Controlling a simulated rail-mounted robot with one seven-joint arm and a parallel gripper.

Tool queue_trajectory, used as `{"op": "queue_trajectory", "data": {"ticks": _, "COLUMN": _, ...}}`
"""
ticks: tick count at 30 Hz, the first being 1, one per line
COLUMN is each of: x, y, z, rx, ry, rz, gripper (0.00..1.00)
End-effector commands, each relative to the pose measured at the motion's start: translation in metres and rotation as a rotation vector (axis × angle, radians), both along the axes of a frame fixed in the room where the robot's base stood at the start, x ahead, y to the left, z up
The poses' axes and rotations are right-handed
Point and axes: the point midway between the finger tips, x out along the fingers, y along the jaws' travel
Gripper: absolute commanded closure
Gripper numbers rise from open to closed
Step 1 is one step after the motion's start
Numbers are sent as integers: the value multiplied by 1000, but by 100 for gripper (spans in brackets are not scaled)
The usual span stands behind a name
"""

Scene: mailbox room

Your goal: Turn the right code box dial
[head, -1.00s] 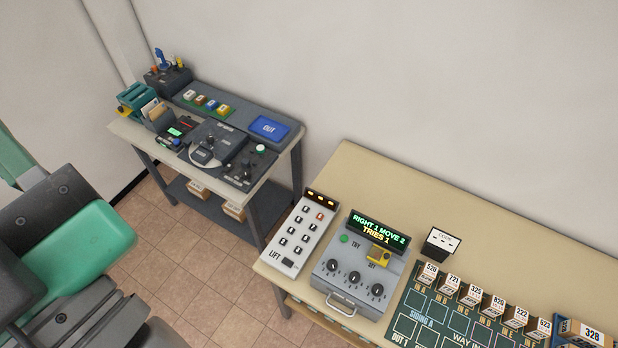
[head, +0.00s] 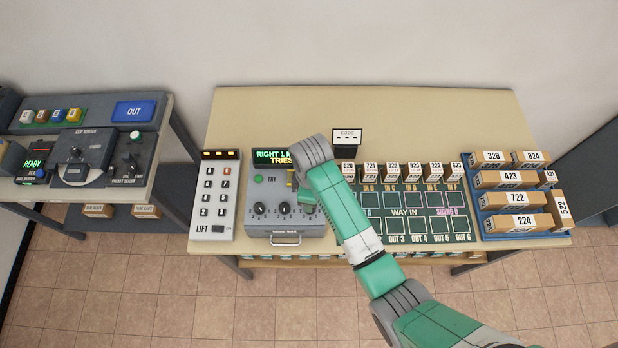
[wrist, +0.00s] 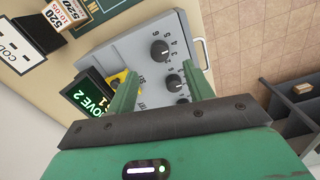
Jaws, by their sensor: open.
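The grey code box (head: 286,240) stands on the beige table with three black dials along its front. The right dial (head: 308,209) shows beside my arm in the head view. In the wrist view the right dial (wrist: 160,50) is uppermost, just beyond my fingertips, and the middle dial (wrist: 175,82) lies between the fingers. My gripper (wrist: 162,76) is open and empty over the box; my arm mostly hides it in the head view. The display (head: 270,156) is partly covered; "RIGHT 1" is legible, and the wrist view shows "MOVE 2". The yellow SET part (wrist: 119,80) is near one finger.
A lift keypad (head: 215,195) stands left of the box. The sorting board (head: 420,238) with small parcels is at right, then a blue tray (head: 520,232) of parcels. A CODE sign (head: 346,141) stands behind. A second desk (head: 80,165) is at far left.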

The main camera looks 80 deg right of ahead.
Motion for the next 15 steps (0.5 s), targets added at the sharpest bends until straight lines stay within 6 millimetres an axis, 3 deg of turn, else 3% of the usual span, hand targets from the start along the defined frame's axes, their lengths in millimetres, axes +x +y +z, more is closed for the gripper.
{"op": "queue_trajectory", "data": {"ticks": 5, "x": -1, "y": 1, "z": -8, "rx": 5, "ry": 4, "rz": 1, "gripper": 48}}
{"op": "queue_trajectory", "data": {"ticks": 15, "x": 0, "y": 0, "z": -66, "rx": 1, "ry": 1, "rz": 0, "gripper": 48}}
